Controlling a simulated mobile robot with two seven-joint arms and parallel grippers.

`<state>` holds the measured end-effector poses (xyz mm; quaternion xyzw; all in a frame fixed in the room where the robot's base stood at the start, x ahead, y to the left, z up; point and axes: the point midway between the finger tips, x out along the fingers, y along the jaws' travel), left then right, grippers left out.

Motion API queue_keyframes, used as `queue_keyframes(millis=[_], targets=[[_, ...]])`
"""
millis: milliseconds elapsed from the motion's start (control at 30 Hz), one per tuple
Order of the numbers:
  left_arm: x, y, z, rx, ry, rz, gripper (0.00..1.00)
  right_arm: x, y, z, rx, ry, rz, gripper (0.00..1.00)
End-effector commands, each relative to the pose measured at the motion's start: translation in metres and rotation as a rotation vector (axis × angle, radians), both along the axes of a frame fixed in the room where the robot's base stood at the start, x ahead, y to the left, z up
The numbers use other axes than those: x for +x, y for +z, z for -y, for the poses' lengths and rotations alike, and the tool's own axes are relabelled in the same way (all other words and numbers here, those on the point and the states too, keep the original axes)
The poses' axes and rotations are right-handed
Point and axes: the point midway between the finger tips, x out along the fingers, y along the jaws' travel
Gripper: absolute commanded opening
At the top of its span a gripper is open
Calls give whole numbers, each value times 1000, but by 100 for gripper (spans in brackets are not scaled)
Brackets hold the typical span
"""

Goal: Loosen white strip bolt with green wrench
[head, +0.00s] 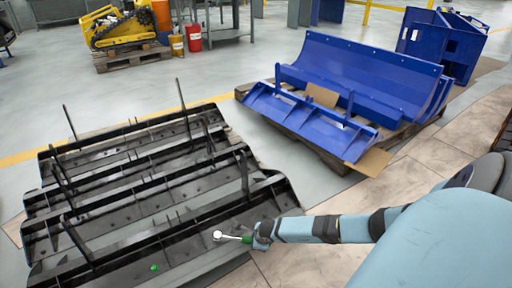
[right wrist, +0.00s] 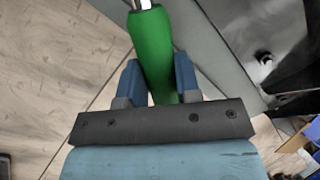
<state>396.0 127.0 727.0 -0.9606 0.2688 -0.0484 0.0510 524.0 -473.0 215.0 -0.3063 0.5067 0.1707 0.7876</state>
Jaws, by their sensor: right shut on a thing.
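My right gripper (head: 258,239) reaches in from the right in the head view, over the near right end of the black metal frames. It is shut on the green wrench (head: 246,239), whose pale round head (head: 217,236) points left. In the right wrist view my right gripper (right wrist: 157,68) has its blue fingers on both sides of the wrench's green handle (right wrist: 150,42); the metal shank leaves the top of the picture. A small green spot (head: 154,267) shows on the nearest black frame. I cannot make out a white strip bolt. My left gripper is not in view.
Black metal frames (head: 150,215) with upright rods (head: 183,108) lie at the left. Blue metal parts (head: 360,78) sit on a pallet (head: 322,155) beyond my right arm. Open grey floor (head: 150,90) lies behind; a yellow tracked machine (head: 118,28) stands farther back.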

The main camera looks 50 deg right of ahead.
Motion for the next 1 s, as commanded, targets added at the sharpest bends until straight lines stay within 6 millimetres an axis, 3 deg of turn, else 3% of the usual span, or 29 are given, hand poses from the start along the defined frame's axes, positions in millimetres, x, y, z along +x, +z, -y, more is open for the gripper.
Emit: queue_keyframes(millis=[1000], targets=[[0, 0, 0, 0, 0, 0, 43, 18, 8, 19, -56, 164, -12, 0]])
